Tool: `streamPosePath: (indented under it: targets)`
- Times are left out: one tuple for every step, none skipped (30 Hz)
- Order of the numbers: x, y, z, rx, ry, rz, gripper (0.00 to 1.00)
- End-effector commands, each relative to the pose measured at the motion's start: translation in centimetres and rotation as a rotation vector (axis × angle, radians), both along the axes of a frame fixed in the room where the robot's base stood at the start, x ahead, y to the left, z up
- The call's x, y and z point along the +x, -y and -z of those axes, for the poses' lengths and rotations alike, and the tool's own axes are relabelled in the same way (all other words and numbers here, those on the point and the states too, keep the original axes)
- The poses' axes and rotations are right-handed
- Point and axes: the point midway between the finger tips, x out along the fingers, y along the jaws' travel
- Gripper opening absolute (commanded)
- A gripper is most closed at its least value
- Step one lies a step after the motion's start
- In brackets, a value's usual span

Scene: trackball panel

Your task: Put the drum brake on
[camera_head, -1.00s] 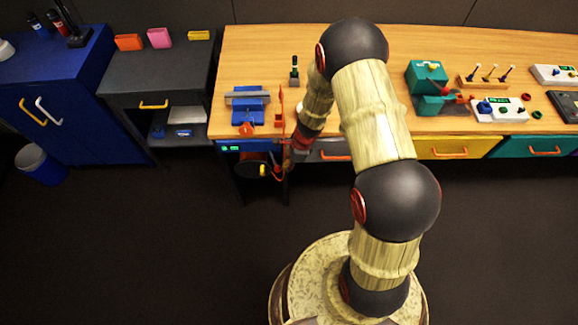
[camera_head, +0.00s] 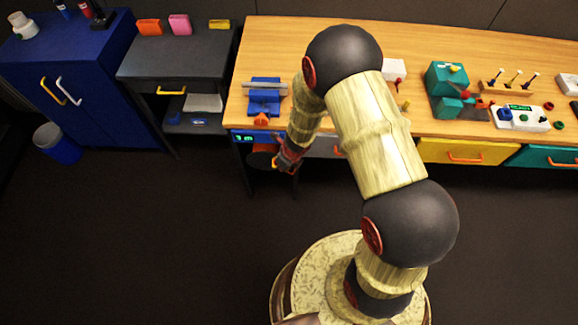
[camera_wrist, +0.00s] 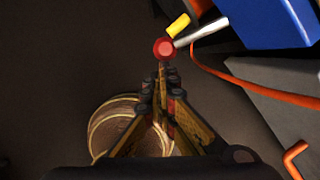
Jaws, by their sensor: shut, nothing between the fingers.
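I cannot tell for sure which of these belongs to the drum brake. My gripper (camera_wrist: 161,72) is shut and empty, its tips just short of the red knob; whether they touch it is unclear. In the head view my gripper (camera_head: 277,163) is low at the bench front, by the drum.
A blue vise (camera_head: 265,97) stands on the bench above the drum. A orange-red strip (camera_wrist: 255,90) runs across the right of the wrist view. A drawer handle (camera_wrist: 296,157) sticks out at lower right. The dark floor (camera_head: 190,230) in front is clear.

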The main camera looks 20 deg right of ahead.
Motion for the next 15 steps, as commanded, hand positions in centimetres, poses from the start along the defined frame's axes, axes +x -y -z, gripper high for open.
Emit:
streamPosePath:
  targets:
    - [0.1,-0.3,-0.1,0.0,0.001,0.021,0.0]
    - [0.2,-0.5,-0.1,0.0,0.002,0.021,0.0]
    - [0.3,-0.6,-0.1,0.001,0.002,0.019,0.0]
    - [0.3,-0.7,-0.1,0.001,0.002,0.019,0.0]
    - [0.4,-0.8,-0.1,0.001,0.002,0.019,0.0]
    - [0.4,-1.0,-0.1,0.001,0.002,0.019,0.0]
    - [0.4,-1.1,-0.1,0.001,0.002,0.018,0.0]
    - [0.4,-1.1,-0.1,0.001,0.002,0.018,0.0]
    - [0.5,-1.2,-0.1,0.001,0.001,0.017,0.0]
    - [0.5,-1.2,-0.1,0.001,0.001,0.017,0.0]
    - [0.5,-1.3,-0.1,0.001,0.001,0.017,0.0]
    - [0.5,-1.3,0.0,0.001,0.001,0.017,0.0]
    - [0.5,-1.3,0.0,0.001,0.001,0.017,0.0]
    - [0.5,-1.4,0.0,0.001,0.001,0.017,0.0]
    - [0.5,-1.4,0.0,0.001,0.001,0.017,0.0]
